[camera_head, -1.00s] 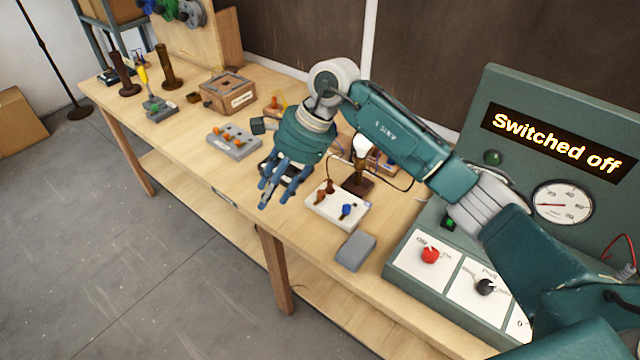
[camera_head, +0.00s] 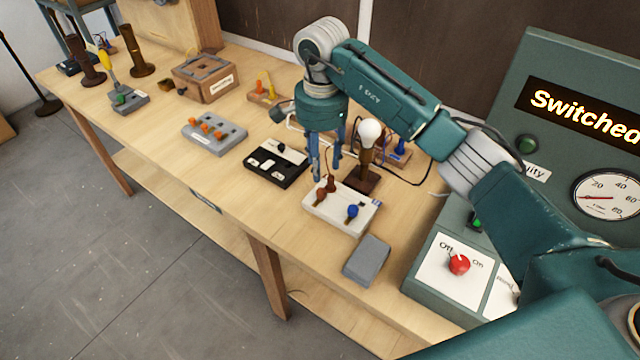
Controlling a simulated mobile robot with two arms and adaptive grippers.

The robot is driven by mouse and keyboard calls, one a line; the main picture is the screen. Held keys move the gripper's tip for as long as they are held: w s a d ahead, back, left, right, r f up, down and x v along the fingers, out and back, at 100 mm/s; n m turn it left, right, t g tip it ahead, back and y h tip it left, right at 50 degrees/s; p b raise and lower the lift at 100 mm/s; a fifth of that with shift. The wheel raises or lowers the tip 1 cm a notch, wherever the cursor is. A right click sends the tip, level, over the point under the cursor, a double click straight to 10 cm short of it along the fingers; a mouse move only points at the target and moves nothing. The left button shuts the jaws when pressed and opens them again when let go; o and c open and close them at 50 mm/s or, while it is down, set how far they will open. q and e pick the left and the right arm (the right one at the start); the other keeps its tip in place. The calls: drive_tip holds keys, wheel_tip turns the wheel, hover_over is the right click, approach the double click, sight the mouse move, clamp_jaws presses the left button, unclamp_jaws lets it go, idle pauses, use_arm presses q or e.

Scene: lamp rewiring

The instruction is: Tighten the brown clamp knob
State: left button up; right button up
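A white terminal block (camera_head: 342,221) lies on the workbench, with a brown clamp knob (camera_head: 320,198) on its left and a blue knob (camera_head: 352,211) on its right. A thin dark wire runs up from a brown part (camera_head: 331,185) beside the brown knob. My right gripper (camera_head: 325,170) points down just behind the brown knob, its blue fingers spread with a gap between them. It holds nothing that I can see, and contact with the block cannot be made out. My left gripper is not in view.
A lamp with a white bulb (camera_head: 369,132) stands right of my gripper. A grey box (camera_head: 367,260) lies in front of the block. A black switch panel (camera_head: 276,163) lies to the left. The green control console (camera_head: 440,278) with a red knob stands at right.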

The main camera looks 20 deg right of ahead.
sight(321, 191)
wheel_tip(321, 191, down, 7)
drive_tip(key=shift+s+f+p, duration=0.1)
drive_tip(key=shift+s+p, duration=0.05)
drive_tip(key=shift+p, duration=1)
drive_tip(key=shift+f, duration=0.6)
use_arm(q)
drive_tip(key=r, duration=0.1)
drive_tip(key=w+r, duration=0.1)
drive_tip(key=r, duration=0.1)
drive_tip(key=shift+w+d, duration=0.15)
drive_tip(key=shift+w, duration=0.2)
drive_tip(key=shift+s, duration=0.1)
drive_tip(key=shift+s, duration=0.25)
use_arm(e)
clamp_jaws()
